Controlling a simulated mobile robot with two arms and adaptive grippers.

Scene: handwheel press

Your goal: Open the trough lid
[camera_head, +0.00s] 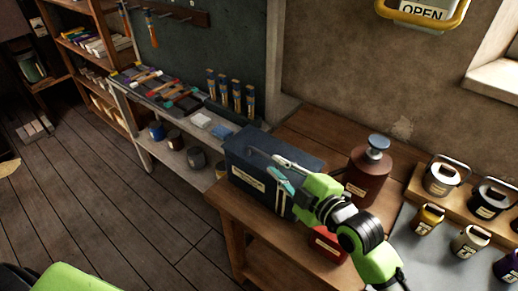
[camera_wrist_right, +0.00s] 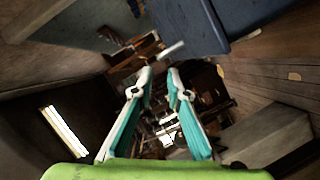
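The trough appears to be the dark blue box (camera_head: 240,150) with a pale label on its front, standing at the left end of the wooden workbench. Its flat lid (camera_head: 290,148) looks shut. My right gripper (camera_head: 265,165) is in front of and over the box's front side, with its fingers apart and nothing visible between them. Whether it touches the box cannot be told. In the right wrist view, the blue box (camera_wrist_right: 243,14) fills part of the top edge, beyond the two teal and white fingers (camera_wrist_right: 160,72). My left gripper is not in view.
A brown bottle (camera_head: 368,175) with a grey-blue cap stands right of the box. A red object (camera_head: 328,245) sits near the bench's front, partly behind my right arm. Several labelled pots stand further right.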

